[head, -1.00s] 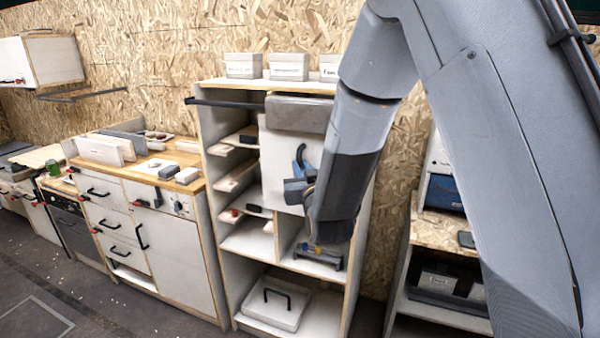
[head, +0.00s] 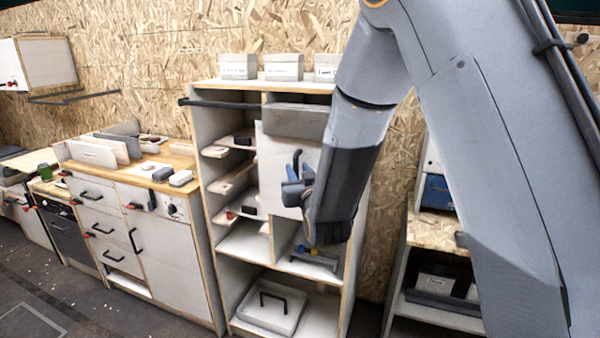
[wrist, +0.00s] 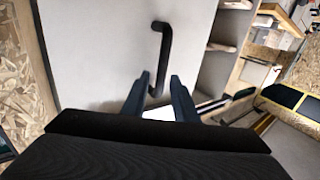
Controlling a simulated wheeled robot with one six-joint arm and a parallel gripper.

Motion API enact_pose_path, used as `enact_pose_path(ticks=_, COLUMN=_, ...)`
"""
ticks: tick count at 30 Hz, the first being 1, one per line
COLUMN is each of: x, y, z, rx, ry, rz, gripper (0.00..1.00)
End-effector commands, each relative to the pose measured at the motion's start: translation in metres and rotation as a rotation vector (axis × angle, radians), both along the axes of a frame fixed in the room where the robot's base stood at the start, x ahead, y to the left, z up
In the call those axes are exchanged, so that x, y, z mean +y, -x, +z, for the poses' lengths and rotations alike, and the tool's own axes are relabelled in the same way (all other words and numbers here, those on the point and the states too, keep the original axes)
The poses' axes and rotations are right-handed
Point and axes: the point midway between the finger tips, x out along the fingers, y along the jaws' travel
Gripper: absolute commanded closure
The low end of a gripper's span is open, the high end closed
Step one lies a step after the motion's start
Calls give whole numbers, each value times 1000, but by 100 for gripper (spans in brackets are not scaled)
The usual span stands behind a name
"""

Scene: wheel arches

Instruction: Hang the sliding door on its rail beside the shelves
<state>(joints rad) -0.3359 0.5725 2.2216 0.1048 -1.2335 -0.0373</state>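A pale flat door panel (head: 278,150) stands upright in front of the right part of the white shelf unit (head: 208,170). The dark rail (head: 222,103) runs along the unit's upper front, and I cannot tell whether the door's top bears on it. My gripper (head: 297,178) is at the door's face, partly hidden by my arm. In the wrist view, the door fills the middle, with its black bar handle (wrist: 165,48). My gripper's fingers (wrist: 160,90) stand apart on either side of the handle's lower end, with gaps showing, so it looks open.
Several labelled bins (head: 284,67) stand on top of the unit. A grey box-like piece (head: 297,122) sits at the door's top. A drawer cabinet (head: 160,240) stands close at left, and a lower shelf (head: 440,312) at right. The floor in front is clear.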

Motion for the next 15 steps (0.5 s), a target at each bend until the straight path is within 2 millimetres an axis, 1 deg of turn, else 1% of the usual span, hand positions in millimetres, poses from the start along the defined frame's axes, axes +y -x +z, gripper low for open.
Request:
enact_pose_path(ticks=10, x=0, y=2, z=-2, rx=4, ry=1, rz=0, gripper=66)
enact_pose_path(ticks=13, x=-2, y=9, z=-2, rx=4, ry=1, rz=0, gripper=66)
enact_pose_path(ticks=15, x=-4, y=18, z=-2, rx=3, ry=1, rz=0, gripper=66)
